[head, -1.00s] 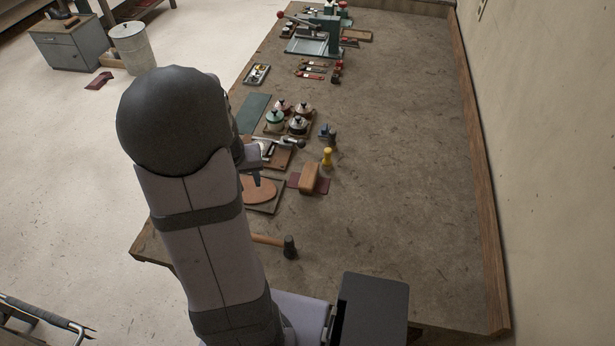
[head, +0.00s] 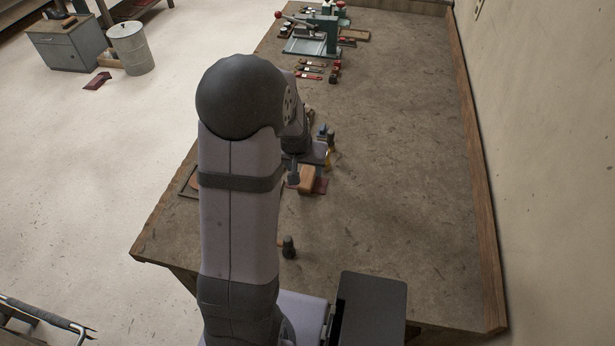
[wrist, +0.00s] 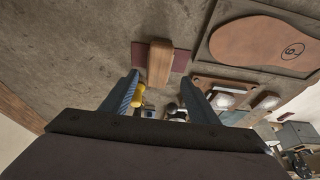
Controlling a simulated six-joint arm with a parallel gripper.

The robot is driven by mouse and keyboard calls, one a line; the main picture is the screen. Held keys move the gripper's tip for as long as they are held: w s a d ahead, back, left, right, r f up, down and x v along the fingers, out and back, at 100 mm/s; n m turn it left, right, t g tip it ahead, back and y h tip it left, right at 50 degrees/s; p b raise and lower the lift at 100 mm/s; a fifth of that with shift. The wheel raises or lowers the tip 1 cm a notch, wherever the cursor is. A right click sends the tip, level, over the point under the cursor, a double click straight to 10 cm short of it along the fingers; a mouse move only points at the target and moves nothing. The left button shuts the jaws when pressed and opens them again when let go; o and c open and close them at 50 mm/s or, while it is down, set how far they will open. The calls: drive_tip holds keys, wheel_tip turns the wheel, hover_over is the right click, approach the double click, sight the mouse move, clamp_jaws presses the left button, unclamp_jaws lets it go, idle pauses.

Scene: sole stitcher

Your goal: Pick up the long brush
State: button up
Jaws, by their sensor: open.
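A long tan wooden piece (head: 307,179), which looks like the long brush, lies across a dark red cloth (head: 322,186) on the bench. In the wrist view the brush (wrist: 159,63) shows just beyond the fingertips, roughly midway between them, with the dark red cloth (wrist: 183,61) on both sides. My gripper (wrist: 160,78) is open and empty, with its two fingers apart. In the head view my gripper (head: 293,180) is beside the left end of the brush and partly covers it. I cannot tell its exact height above the bench.
A tray with a tan sole (wrist: 265,42) lies close by. A yellow-handled tool (wrist: 139,95) stands near one finger. A hammer (head: 289,247) lies nearer the front edge. Several red-handled tools (head: 312,71) lie farther back. The right side of the bench is clear.

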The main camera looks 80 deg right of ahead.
sight(308, 173)
drive_tip(key=shift+p+x, duration=0.55)
drive_tip(key=shift+x, duration=0.25)
drive_tip(key=shift+p+x, duration=0.35)
drive_tip(key=shift+x, duration=1.5)
drive_tip(key=shift+s, duration=0.15)
drive_tip(key=shift+f+b, duration=0.25)
drive_tip(key=shift+b, duration=0.05)
drive_tip(key=c, duration=1.3)
drive_tip(key=shift+r, duration=0.1)
drive_tip(key=shift+d+r+p, duration=0.1)
drive_tip(key=shift+r+p, duration=0.25)
drive_tip(key=shift+r, duration=0.2)
wheel_tip(308, 173, up, 9)
drive_tip(key=shift+r+b, duration=0.15)
drive_tip(key=shift+b, duration=0.75)
